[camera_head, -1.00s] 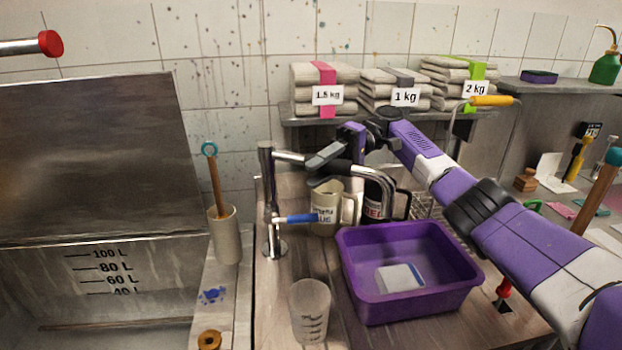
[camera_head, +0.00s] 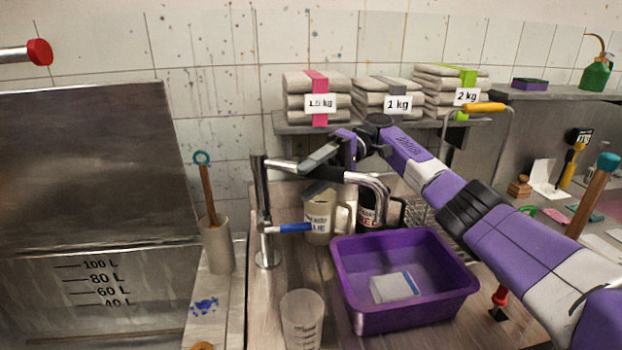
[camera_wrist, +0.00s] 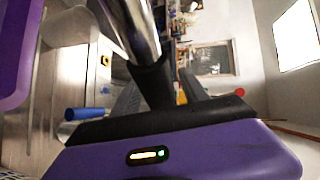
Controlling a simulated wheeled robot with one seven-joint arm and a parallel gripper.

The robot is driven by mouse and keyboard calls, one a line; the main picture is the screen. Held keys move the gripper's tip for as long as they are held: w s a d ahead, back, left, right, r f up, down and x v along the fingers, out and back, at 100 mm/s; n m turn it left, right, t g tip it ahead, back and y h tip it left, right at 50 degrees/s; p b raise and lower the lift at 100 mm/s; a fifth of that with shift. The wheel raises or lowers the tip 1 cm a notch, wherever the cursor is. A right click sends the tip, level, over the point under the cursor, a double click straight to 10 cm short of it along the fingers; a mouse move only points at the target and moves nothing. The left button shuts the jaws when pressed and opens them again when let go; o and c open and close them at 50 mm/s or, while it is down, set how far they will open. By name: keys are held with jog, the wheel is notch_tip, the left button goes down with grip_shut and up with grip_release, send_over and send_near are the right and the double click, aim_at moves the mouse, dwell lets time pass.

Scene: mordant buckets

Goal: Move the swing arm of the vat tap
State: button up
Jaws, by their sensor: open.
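The vat tap has an upright metal post (camera_head: 262,215) on the counter left of the purple tub. Its chrome swing arm (camera_head: 376,182) reaches right from the post top and bends down above the tub's back left. A black sleeve covers its middle. A blue lever (camera_head: 295,228) sticks out lower on the post. My gripper (camera_head: 318,158) is open at the sleeve, with a grey finger seen just above it. In the wrist view the chrome tube (camera_wrist: 133,25) and black sleeve (camera_wrist: 155,82) run down between the fingers. Contact cannot be told.
The purple tub (camera_head: 452,297) holds a white-and-blue block. A clear beaker (camera_head: 301,320) stands in front of the post; mugs (camera_head: 318,222) stand behind the lever. A large graduated vat (camera_head: 95,285) fills the left. A shelf (camera_head: 290,124) with folded cloth stacks is behind.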

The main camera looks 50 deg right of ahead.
jog(key=shift+r, duration=0.1)
jog(key=o, duration=0.4)
jog(key=r, duration=1.3)
jog(key=shift+w+r+b, duration=0.2)
jog(key=shift+w+b, duration=0.05)
jog(key=shift+b, duration=0.1)
jog(key=shift+c, duration=0.2)
jog(key=r, duration=0.4)
jog(key=s+r, duration=0.1)
jog(key=r, duration=0.1)
jog(key=shift+a+r+p, duration=0.1)
jog(key=shift+p, duration=0.3)
jog(key=c, duration=0.4)
jog(key=shift+o, duration=0.2)
jog(key=shift+w+r, duration=0.15)
jog(key=shift+w, duration=0.1)
